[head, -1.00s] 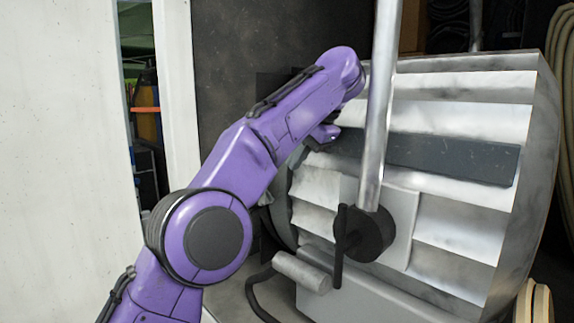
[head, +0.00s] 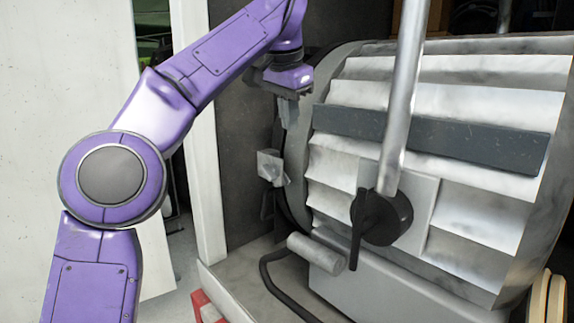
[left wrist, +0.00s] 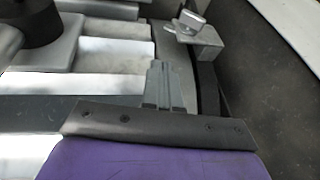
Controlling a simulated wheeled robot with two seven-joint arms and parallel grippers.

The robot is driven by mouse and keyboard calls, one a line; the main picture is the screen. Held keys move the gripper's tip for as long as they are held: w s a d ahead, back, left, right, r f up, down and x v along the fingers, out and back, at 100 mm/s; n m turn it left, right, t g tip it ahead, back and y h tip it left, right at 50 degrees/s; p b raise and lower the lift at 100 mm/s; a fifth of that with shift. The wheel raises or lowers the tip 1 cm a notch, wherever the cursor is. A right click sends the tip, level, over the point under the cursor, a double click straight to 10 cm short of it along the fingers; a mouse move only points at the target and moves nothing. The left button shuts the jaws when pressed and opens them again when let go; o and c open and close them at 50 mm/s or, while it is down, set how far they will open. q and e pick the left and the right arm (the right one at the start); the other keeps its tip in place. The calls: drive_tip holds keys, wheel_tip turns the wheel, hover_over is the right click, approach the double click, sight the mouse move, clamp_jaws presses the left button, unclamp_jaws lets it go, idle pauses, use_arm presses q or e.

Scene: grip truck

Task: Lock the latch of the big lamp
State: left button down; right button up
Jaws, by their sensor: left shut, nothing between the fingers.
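The big lamp (head: 455,135) is a ribbed, pale metal drum filling the right of the head view. A small metal latch (head: 270,167) sticks out at its left edge. In the left wrist view the latch (left wrist: 195,32) shows as a bracket with a rounded tab on top, just beyond the fingertips. My left gripper (head: 289,112) points down above the latch, beside the lamp's rim, apart from the latch. Its fingers (left wrist: 163,80) are shut and empty. My right gripper is not in view.
A metal pole (head: 402,100) rises in front of the lamp from a black knob with a handle (head: 382,217). A dark cable (head: 270,280) curves below. A pale truck wall (head: 70,90) stands at left, with a dark panel behind the latch.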

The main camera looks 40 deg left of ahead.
use_arm(q)
drive_tip(key=w+d, duration=0.1)
drive_tip(key=b, duration=0.1)
approach(275, 175)
drive_tip(key=w+d+f, duration=0.3)
drive_tip(key=w+d, duration=0.1)
drive_tip(key=f, duration=0.1)
drive_tip(key=a+f, duration=0.2)
drive_tip(key=shift+w+a+f+p, duration=0.15)
drive_tip(key=shift+w+f+p, duration=0.15)
drive_tip(key=shift+w+f, duration=0.1)
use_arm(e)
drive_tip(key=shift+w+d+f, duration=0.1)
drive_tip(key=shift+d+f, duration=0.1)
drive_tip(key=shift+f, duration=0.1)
use_arm(q)
drive_tip(key=shift+a, duration=0.1)
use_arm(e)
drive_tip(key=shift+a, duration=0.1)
